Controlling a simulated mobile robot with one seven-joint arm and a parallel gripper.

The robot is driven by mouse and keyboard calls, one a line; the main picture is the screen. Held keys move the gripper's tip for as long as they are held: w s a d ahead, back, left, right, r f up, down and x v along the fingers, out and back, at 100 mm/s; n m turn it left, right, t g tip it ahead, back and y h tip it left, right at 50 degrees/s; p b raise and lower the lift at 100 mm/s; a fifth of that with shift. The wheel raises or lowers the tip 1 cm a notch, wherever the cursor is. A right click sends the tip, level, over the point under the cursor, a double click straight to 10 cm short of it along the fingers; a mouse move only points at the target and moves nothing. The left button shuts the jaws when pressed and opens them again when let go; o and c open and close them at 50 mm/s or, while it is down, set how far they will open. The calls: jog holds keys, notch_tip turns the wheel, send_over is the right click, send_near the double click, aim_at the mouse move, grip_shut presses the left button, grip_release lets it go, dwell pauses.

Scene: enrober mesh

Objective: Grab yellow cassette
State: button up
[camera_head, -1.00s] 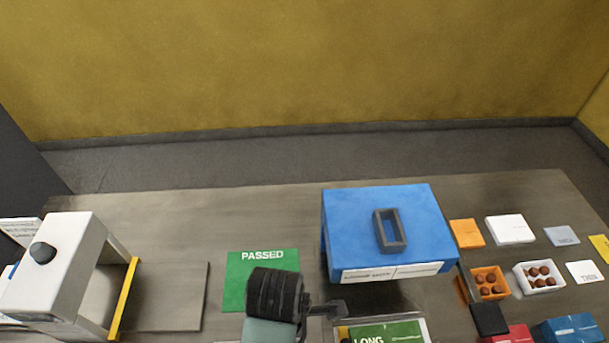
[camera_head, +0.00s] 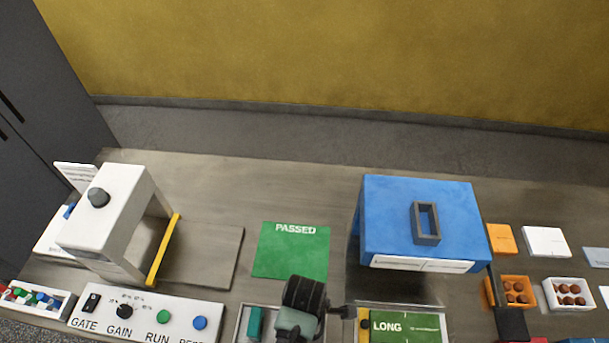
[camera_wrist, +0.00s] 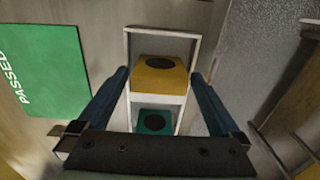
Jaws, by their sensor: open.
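The yellow cassette (camera_wrist: 160,75), a block with a dark round spot on top, sits in a white-rimmed tray (camera_wrist: 128,45) in the wrist view. A teal cassette (camera_wrist: 155,121) sits just below it in the same tray. My gripper (camera_wrist: 160,78) is open and empty, with one finger on each side of the yellow cassette in the picture. I cannot tell how high the fingers are above it. In the head view the teal cassette (camera_head: 255,322) shows left of my arm, which seems to hide the yellow cassette.
A green PASSED mat (camera_head: 290,252) lies behind the tray. A blue box with a handle (camera_head: 385,210) stands to its right. A LONG panel (camera_head: 405,328) is right of my arm. A white machine (camera_head: 108,222) and button panel (camera_head: 180,308) stand left.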

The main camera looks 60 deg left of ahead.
jog(key=shift+f, duration=0.35)
jog(key=shift+c, duration=0.2)
jog(key=c, duration=1.2)
jog(key=shift+r, duration=0.1)
